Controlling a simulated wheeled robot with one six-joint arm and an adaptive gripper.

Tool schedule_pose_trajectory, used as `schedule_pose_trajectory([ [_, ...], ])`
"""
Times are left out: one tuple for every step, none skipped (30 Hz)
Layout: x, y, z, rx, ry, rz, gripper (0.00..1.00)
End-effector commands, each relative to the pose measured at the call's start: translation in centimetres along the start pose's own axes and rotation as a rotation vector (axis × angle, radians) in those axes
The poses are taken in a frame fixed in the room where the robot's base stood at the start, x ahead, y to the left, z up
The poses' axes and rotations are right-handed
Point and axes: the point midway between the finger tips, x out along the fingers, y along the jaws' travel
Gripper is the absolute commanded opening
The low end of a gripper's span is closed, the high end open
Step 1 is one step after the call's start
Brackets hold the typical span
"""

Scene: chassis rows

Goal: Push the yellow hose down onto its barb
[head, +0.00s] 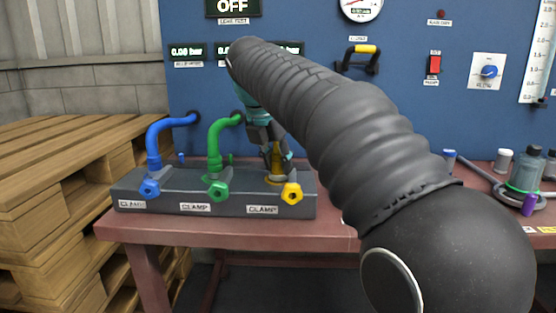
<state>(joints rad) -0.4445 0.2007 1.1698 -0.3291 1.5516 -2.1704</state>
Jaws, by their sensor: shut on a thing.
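The yellow hose (276,163) shows as a short upright stretch over the right-hand position of the grey clamp block (145,205). My gripper (277,150) is shut on the yellow hose, pointing down, just above the block. My arm and gripper hide most of the hose and its upper end. The barb is hidden, so I cannot tell how far the hose sits on it. A yellow clamp knob (291,193) is on the block's front, just below the gripper.
A blue hose (153,142) and a green hose (214,145) stand left of my gripper, with blue and green knobs below. The blue panel (400,110) rises behind. Bottles (526,170) and a grey tube are at the bench's right. Pallets (70,180) stand left.

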Motion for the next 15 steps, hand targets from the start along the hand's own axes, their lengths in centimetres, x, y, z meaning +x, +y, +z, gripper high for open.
schedule_pose_trajectory([
  [0.28, -0.02, -0.13, 0.0, 0.002, -0.002, 0.0],
  [0.36, -0.02, -0.17, 0.0, 0.002, -0.002, 0.0],
  [0.46, -0.02, -0.21, 0.0, 0.002, -0.002, 0.0],
  [0.54, -0.02, -0.24, -0.001, 0.002, -0.002, 0.0],
  [0.61, -0.02, -0.27, -0.001, 0.002, -0.002, 0.0],
  [0.71, -0.02, -0.31, -0.001, 0.002, -0.002, 0.0],
  [0.79, -0.01, -0.34, -0.001, 0.002, -0.002, 0.0],
  [0.86, -0.01, -0.37, -0.001, 0.002, -0.002, 0.0],
  [0.96, -0.01, -0.41, -0.001, 0.002, -0.002, 0.0],
  [1.03, -0.01, -0.44, -0.001, 0.002, -0.002, 0.0],
  [1.02, 0.0, -0.43, -0.001, 0.002, -0.002, 0.34],
  [0.95, 0.0, -0.41, 0.0, 0.002, -0.002, 0.44],
  [0.94, 0.0, -0.4, -0.001, 0.002, -0.002, 0.52],
  [0.94, 0.0, -0.4, -0.001, 0.002, -0.002, 0.59],
  [0.93, 0.0, -0.4, -0.001, 0.002, -0.002, 0.61],
])
